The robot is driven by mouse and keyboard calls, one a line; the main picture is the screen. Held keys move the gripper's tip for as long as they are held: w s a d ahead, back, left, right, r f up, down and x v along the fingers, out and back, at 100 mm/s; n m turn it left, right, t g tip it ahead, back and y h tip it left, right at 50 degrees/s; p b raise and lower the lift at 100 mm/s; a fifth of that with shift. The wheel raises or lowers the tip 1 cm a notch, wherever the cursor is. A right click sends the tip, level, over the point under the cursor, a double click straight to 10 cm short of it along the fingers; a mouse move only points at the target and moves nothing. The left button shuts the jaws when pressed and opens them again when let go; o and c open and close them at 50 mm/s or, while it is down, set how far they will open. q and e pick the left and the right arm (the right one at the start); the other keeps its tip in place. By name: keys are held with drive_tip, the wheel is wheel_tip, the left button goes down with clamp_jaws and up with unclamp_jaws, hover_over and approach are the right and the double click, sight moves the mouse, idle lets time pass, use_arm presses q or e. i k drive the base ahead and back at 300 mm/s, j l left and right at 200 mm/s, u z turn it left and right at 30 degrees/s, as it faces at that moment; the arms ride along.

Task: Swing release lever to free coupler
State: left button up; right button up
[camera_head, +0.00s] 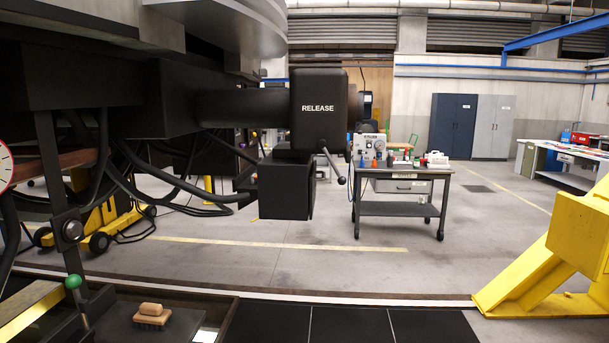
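The coupler (240,105) is a dark horizontal shaft coming from the railcar underside at the left. It ends in a black box (319,125) marked RELEASE, with a second black block (285,190) below. The release lever (334,166) is a thin metal rod with a ball end. It hangs from the lower right of the RELEASE box and slants down to the right. Neither of my grippers shows in the head view, and nothing is touching the lever.
A wheeled workbench (405,172) with small items stands behind the lever. A yellow stand (550,255) is at the right, and a yellow wheeled jack (100,222) at the left. Black cables hang below the railcar. A brush (152,317) lies at the bottom left. The floor between is clear.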

sight(321, 143)
drive_tip(key=i+l+u, duration=0.1)
drive_tip(key=u, duration=0.35)
drive_tip(key=i+l+u, duration=0.1)
drive_tip(key=u, duration=0.3)
drive_tip(key=i+l+u, duration=0.1)
drive_tip(key=l+u, duration=0.15)
drive_tip(key=u, duration=0.2)
drive_tip(key=i+l+u, duration=0.1)
drive_tip(key=l+u, duration=0.2)
drive_tip(key=l, duration=0.2)
drive_tip(key=l+u, duration=0.3)
drive_tip(key=l, duration=0.2)
drive_tip(key=l+u, duration=0.25)
drive_tip(key=l, duration=1.4)
drive_tip(key=k+l, duration=0.1)
drive_tip(key=l, duration=0.45)
drive_tip(key=u, duration=0.05)
